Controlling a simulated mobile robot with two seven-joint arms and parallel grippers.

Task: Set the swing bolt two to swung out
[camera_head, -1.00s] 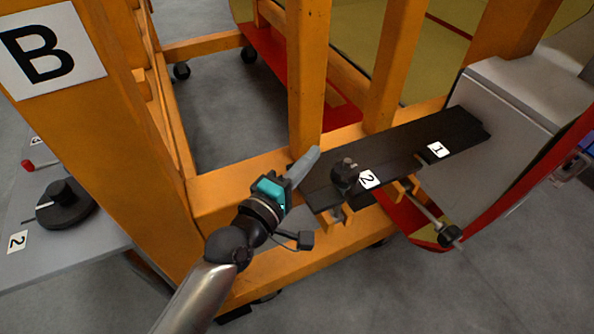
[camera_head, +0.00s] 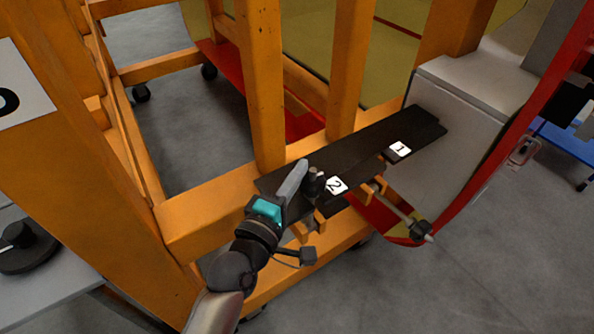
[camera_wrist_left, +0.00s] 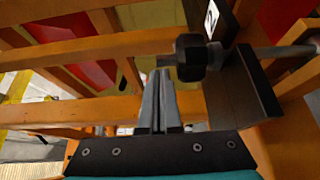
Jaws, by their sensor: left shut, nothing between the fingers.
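Swing bolt two's dark knob (camera_head: 314,183) sits at the black plate (camera_head: 345,155) beside the white label 2 (camera_head: 336,185). In the left wrist view the black knob (camera_wrist_left: 190,57) shows with a grey rod (camera_wrist_left: 283,52) running right from it, past the dark plate edge. My left gripper (camera_head: 302,166) is shut and empty, its fingers just left of the knob. In the left wrist view the fingertips (camera_wrist_left: 158,74) lie close beside the knob's left end; I cannot tell whether they touch. My right gripper is not in view.
Another bolt, with a rod and black knob (camera_head: 420,230), sticks out from the plate's front near label 1 (camera_head: 399,149). Orange frame posts (camera_head: 262,90) rise behind the plate. A grey nosecone block (camera_head: 450,115) stands right. A grey table (camera_head: 50,285) is at the left.

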